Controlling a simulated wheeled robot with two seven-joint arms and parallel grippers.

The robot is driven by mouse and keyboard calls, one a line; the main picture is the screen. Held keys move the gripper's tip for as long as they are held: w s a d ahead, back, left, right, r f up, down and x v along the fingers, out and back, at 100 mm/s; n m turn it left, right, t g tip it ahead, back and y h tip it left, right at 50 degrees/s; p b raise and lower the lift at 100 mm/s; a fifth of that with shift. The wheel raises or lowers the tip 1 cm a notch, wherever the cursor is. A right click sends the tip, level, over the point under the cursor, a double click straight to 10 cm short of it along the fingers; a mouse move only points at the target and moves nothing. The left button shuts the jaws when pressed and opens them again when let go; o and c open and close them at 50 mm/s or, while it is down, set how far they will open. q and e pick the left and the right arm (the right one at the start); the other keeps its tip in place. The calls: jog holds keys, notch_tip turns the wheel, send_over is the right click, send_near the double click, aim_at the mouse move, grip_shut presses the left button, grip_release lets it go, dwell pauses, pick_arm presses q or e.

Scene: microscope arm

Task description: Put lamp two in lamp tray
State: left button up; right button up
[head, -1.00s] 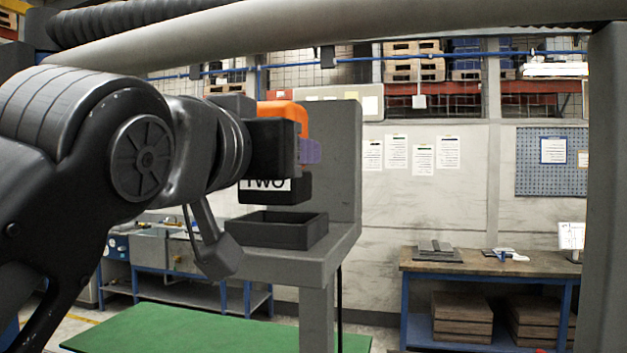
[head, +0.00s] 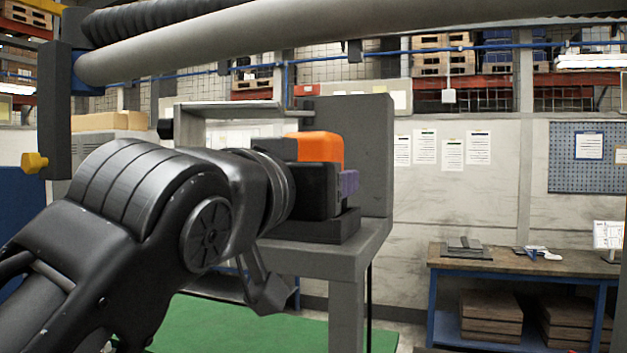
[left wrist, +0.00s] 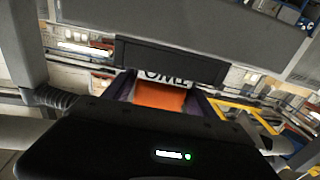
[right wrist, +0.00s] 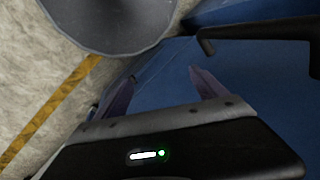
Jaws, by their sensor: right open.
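The white "TWO" label shows upside down, partly covered. In the head view the lamp is down at the dark lamp tray (head: 345,228), upright. The tray's inside is hidden, so I cannot tell if the lamp rests on its floor. My right gripper (right wrist: 165,88) is open and empty in the right wrist view, and outside the head view.
The tray stands on a grey stand (head: 345,262) with a tall back panel (head: 372,150). A thick grey tube (head: 330,35) crosses above. A dark upright part with a yellow knob (head: 35,161) hangs at left. A workbench (head: 510,262) stands at right.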

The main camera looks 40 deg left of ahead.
pick_arm(q)
jog(key=o, duration=0.3)
jog(key=shift+r, duration=0.15)
jog(key=b+v, duration=0.2)
jog(key=v, duration=1)
jog(key=shift+b, duration=0.35)
